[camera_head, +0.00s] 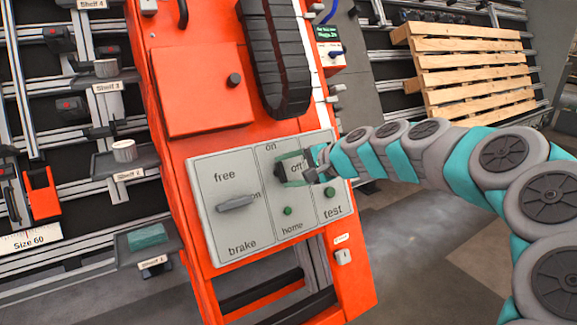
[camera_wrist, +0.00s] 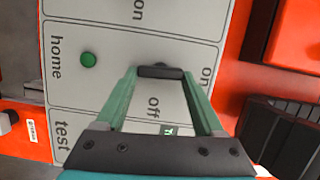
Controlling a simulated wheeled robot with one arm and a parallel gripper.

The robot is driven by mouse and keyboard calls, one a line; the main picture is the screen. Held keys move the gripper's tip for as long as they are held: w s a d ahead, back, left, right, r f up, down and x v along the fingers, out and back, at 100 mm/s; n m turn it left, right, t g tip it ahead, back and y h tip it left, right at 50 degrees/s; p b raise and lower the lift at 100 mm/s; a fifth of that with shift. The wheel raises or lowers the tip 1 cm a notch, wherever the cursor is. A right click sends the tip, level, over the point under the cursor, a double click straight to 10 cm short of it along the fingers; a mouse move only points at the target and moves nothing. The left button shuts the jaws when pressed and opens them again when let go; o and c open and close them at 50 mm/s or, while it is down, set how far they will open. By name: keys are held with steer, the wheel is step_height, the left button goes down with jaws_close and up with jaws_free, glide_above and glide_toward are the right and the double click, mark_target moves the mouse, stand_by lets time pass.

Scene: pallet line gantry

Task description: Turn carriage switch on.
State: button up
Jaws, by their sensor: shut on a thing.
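The carriage switch is a black handle (camera_head: 279,173) on the grey control panel (camera_head: 222,232), with "on" printed above it and "off" to its right. My gripper (camera_head: 292,169) reaches it from the right, and its fingers partly hide it. In the wrist view, my gripper (camera_wrist: 160,74) is shut on the black handle (camera_wrist: 160,71), with one green finger at each end. There the handle lies lengthwise in line with the "on" label (camera_wrist: 207,77), and "off" (camera_wrist: 153,107) is beside it. I cannot tell which end is its pointer.
A grey free/brake lever (camera_head: 236,203) is left of the switch. A green home button (camera_head: 288,211) and a green test button (camera_head: 329,192) sit below and right. A black cable chain (camera_head: 272,60) hangs above on the orange cabinet. A wooden pallet (camera_head: 470,75) stands behind.

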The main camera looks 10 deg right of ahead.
steer(key=shift+m, duration=0.5)
steer(key=o, duration=1.4)
steer(key=v, duration=0.7)
steer(key=shift+s+d, duration=0.3)
